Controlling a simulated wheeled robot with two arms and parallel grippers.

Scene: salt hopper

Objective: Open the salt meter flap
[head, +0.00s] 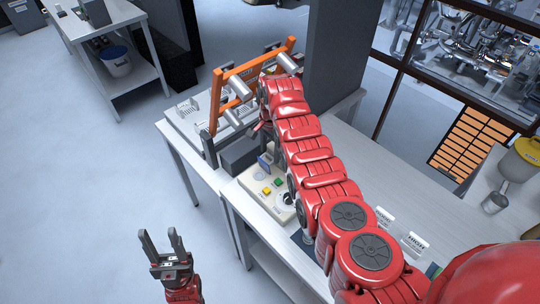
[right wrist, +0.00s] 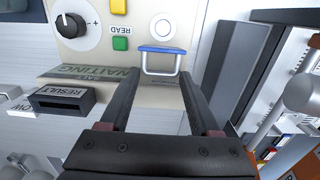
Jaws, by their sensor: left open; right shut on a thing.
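The salt meter is a beige box (head: 258,184) on the near bench, with a black knob, a yellow button and a green button. In the right wrist view its panel (right wrist: 108,68) shows a READ label and a pale round spot. A blue-edged, white-framed flap (right wrist: 162,49) stands at the panel's edge. My right gripper (right wrist: 161,82) is shut on this flap, a finger at each side of it. My left gripper (head: 160,232) is open and empty, left of the bench.
An orange frame with grey cylinders (head: 250,75) stands behind the meter, close to my right arm. A dark grey box (head: 238,154) sits beside the meter. A RESULT slot (right wrist: 62,98) is near the panel. The floor around my left gripper is clear.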

